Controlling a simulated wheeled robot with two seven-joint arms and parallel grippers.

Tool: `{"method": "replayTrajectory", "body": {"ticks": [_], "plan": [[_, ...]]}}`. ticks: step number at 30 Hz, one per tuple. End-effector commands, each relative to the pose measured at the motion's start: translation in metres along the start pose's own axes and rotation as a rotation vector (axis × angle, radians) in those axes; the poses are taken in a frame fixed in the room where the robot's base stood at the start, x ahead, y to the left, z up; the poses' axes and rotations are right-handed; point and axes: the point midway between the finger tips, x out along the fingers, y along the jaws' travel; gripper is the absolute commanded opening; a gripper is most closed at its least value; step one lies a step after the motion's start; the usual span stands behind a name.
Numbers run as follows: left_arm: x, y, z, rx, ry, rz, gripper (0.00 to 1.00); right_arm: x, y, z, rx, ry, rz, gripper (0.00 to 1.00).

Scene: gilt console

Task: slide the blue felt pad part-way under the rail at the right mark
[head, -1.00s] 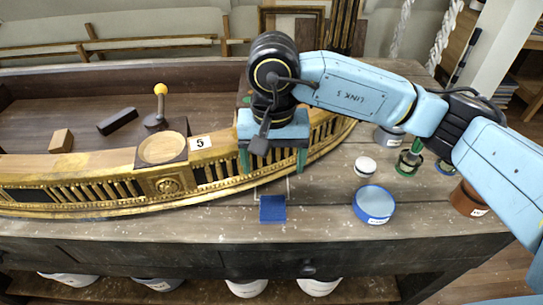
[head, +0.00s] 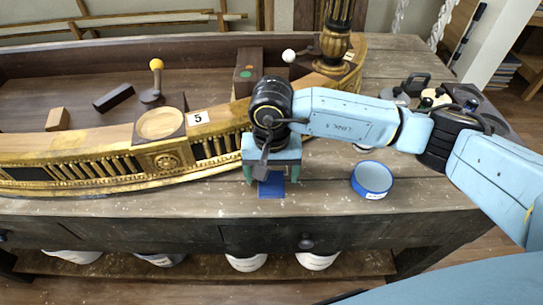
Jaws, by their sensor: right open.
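The blue felt pad (head: 271,188) lies flat on the worn wooden bench top, in front of the gilt rail (head: 95,168). Its far part is hidden by my right gripper (head: 271,177). That gripper is open and points down, with one green fingertip to the left of the pad and the other to the right. I cannot tell whether the fingers touch the pad. The right mark is hidden behind the gripper. My left gripper is not in view.
A round blue-rimmed tub (head: 371,180) stands on the bench to the right of the pad. A round wooden disc (head: 160,125) and a tag reading 5 (head: 198,118) sit on the console's edge. The bench's front edge is close below the pad.

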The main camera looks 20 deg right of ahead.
Motion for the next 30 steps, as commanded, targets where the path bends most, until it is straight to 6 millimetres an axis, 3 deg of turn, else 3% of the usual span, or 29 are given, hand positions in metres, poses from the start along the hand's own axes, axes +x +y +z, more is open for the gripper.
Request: {"method": "replayTrajectory", "body": {"ticks": [6, 16, 27, 30], "plan": [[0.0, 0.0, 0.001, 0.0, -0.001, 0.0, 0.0, 0.018, 0.0, 0.0, 0.0, 0.0, 0.0, 0.8], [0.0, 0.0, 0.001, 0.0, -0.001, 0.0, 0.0, 0.019, 0.0, 0.0, 0.0, 0.001, -0.001, 0.8], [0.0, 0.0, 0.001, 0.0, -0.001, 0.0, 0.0, 0.019, 0.0, 0.0, 0.0, 0.001, -0.001, 0.32], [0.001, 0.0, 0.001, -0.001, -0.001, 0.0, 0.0, 0.019, 0.0, 0.0, 0.0, 0.001, -0.001, 0.32]]}}
